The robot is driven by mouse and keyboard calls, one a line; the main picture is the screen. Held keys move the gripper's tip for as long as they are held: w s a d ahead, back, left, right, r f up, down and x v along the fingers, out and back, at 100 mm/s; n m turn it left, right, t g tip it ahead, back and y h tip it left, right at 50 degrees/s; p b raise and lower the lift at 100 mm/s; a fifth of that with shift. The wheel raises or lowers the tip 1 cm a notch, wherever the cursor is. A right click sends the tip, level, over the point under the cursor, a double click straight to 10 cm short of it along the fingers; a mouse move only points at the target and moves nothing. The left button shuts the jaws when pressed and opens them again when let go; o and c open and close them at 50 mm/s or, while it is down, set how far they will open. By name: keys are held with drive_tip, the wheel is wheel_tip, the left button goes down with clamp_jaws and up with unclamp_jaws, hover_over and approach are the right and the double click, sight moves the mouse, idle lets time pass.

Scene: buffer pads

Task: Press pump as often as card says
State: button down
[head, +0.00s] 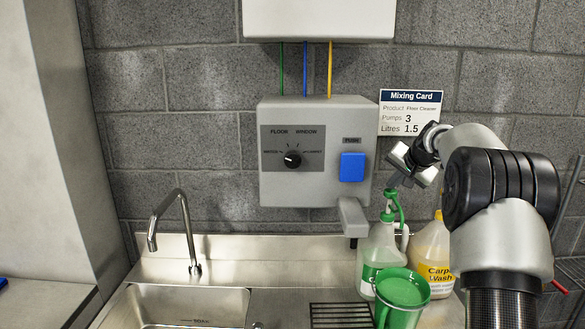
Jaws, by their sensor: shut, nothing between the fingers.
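The Mixing Card (407,113) hangs on the wall at the right. It reads Product Floor Cleaner, Pumps 3, Litres 1.5. A clear bottle (378,248) with a green and white label stands on the steel counter, with a green pump (392,204) on top. My gripper (399,181) is shut and empty, pointing down just above the pump head. I cannot tell whether it touches the pump. A green jug (403,289) stands in front of the bottle and hides its lower right part.
A yellow-labelled carpet wash bottle (436,252) stands to the right, partly behind my arm. A grey dispenser (317,187) with a dial (292,161), a blue push button (352,167) and a spout (353,218) is on the wall. A sink (187,309) with a tap (183,222) lies left; a drain grate (341,314) sits between.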

drive_tip(key=shift+r, duration=0.1)
wheel_tip(320, 180, up, 4)
drive_tip(key=p, duration=0.3)
drive_tip(key=shift+r+p, duration=0.15)
drive_tip(key=shift+p, duration=0.2)
drive_tip(key=shift+r, duration=0.9)
drive_tip(key=shift+f, duration=0.1)
